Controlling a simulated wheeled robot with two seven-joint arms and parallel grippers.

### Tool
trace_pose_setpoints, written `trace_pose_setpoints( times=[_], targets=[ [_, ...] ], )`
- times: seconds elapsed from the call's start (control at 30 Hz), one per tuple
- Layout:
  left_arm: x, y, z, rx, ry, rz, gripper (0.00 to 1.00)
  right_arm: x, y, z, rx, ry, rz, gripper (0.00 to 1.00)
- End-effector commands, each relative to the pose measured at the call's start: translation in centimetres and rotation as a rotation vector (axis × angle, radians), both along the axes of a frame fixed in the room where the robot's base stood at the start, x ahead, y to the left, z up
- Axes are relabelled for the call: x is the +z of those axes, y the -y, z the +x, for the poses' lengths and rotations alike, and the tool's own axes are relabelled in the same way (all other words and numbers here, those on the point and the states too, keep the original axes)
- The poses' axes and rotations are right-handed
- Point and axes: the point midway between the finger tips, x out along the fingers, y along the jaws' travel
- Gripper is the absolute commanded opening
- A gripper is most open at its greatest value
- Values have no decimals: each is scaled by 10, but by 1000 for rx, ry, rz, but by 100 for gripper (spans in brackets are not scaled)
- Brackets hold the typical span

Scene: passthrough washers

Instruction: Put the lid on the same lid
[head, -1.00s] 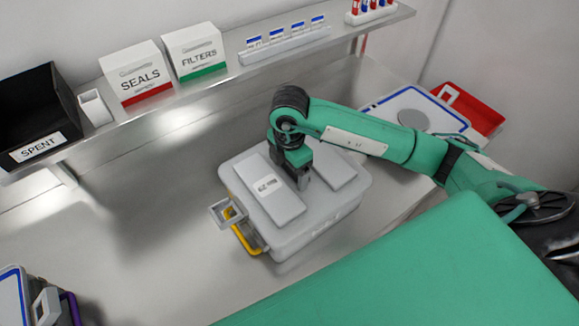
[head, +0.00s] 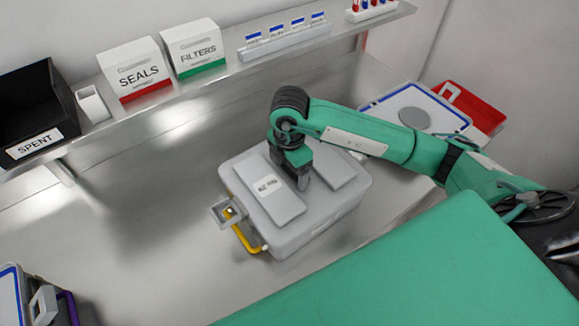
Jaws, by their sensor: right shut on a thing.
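A light grey lid (head: 332,200) with two raised plates lies over a grey box (head: 310,232) on the steel worktop. The left plate (head: 276,188) carries a small white label. My right gripper (head: 303,183) points down at the middle of the lid, between the plates, and is shut on the lid. The exact grip is hidden by the gripper itself. A yellow handle (head: 245,238) and a square grey frame (head: 229,212) show at the box's left side. I cannot tell whether the lid is fully seated. My left gripper is out of view.
A shelf holds a black SPENT bin (head: 30,110), a SEALS box (head: 134,68), a FILTERS box (head: 194,49) and a labelled rack (head: 285,40). A blue-rimmed tray (head: 385,105) and red container (head: 465,110) are at right. Another container (head: 45,303) is at lower left.

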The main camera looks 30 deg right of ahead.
Motion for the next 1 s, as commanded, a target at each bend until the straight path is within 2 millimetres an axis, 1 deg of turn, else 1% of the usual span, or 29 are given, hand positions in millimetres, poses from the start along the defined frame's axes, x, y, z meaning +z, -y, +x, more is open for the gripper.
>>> trace_pose_setpoints(
  times=[0.67, 0.7, 0.77, 0.8, 1.0],
  targets=[
    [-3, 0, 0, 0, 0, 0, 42, -3, 0, 0, 0, 2, 0, 34],
    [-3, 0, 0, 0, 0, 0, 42, -3, 0, 0, 0, 2, 0, 85],
    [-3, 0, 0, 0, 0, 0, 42, -3, 0, 0, 0, 2, 0, 97],
    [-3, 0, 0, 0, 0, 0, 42, -3, 0, 0, 0, 2, 0, 100],
    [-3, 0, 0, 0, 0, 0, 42, -4, 0, 0, 0, -1, 0, 100]
  ],
)
